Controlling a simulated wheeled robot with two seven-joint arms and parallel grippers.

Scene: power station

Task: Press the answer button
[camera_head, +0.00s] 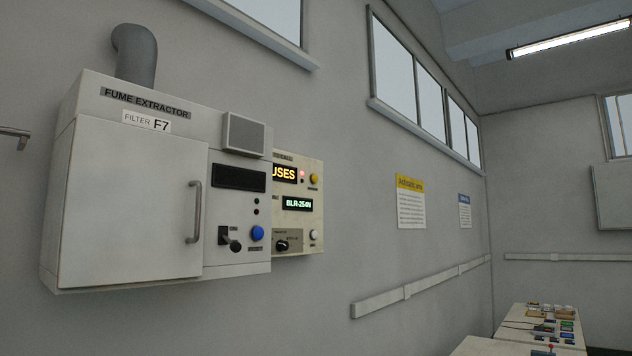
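A beige wall panel (304,212) is partly hidden behind the right side of a grey fume extractor cabinet (135,205). The cabinet has a blue button (257,233) and a lever switch (230,239) below a dark display (238,177). The button labels are too small to read. Neither gripper is in view.
The cabinet's door with its handle (194,212) is shut. A yellow-topped notice (410,202) and a blue-topped notice (465,211) hang farther along the wall. A rail (420,287) runs below them. A table (512,320) with small items stands at the lower right.

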